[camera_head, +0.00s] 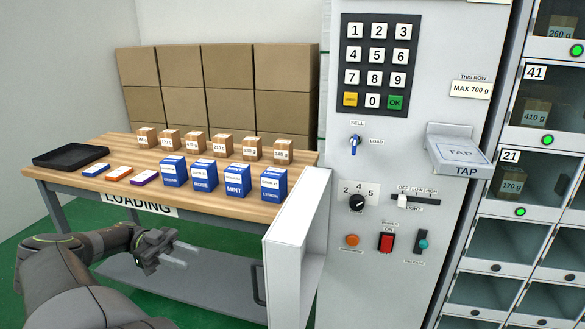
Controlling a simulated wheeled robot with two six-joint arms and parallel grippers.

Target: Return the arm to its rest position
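My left arm comes in from the lower left, and its gripper (180,257) is in front of the loading table (75,185), below its front edge. The two fingers point to the right and stand apart with nothing between them. The gripper touches no object that I can see. My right gripper is not in view.
The table holds a black tray (70,156), several small brown boxes (196,142), blue boxes (237,181) and flat cards (119,173). The vending machine panel (340,240) has a keypad (376,64), knobs and a TAP reader (458,150). Compartments (505,240) line the right. Cartons (220,80) stand behind.

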